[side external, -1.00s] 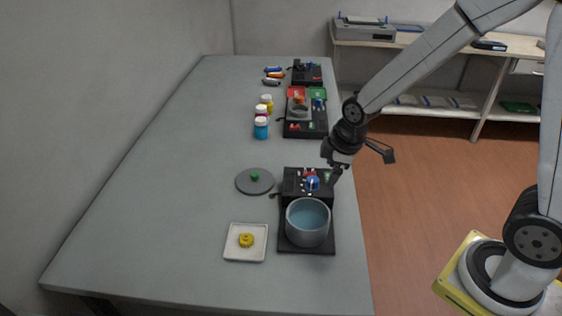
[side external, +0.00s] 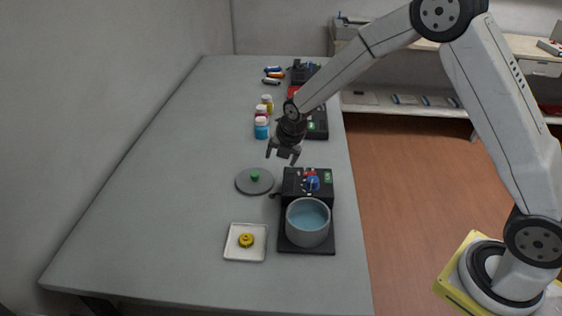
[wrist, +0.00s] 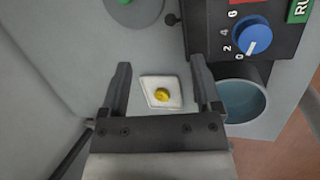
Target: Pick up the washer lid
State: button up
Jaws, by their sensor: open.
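The washer lid (side external: 255,182) is a flat grey disc with a small green knob. It lies on the table, left of the black machine with the blue dial (side external: 312,184). Part of the lid (wrist: 136,12) shows at the top edge of the wrist view, cut off by the frame. My gripper (side external: 282,158) is open and empty, above the table and up and to the right of the lid in the side view. In the wrist view its two fingers (wrist: 158,80) stand apart, with nothing between them at their level.
A grey-blue tub (side external: 307,222) stands on the machine's black base. A white square dish (side external: 232,254) with a yellow round piece (side external: 246,240) lies in front of the lid. Several small bottles (side external: 261,128) stand behind. The table's left side is clear.

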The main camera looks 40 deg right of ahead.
aim_at(255, 174)
jog(key=w+a+f+n, duration=0.1)
jog(key=w+f+n, duration=0.4)
jog(key=n, duration=0.5)
jog(key=shift+w+a+t, duration=0.2)
jog(key=shift+w+t, duration=0.1)
jog(key=shift+w, duration=0.85)
jog(key=shift+x, duration=1.3)
jog(key=shift+x, duration=2.6)
jog(key=shift+w, duration=0.1)
jog(key=shift+r, duration=0.1)
grip_shut()
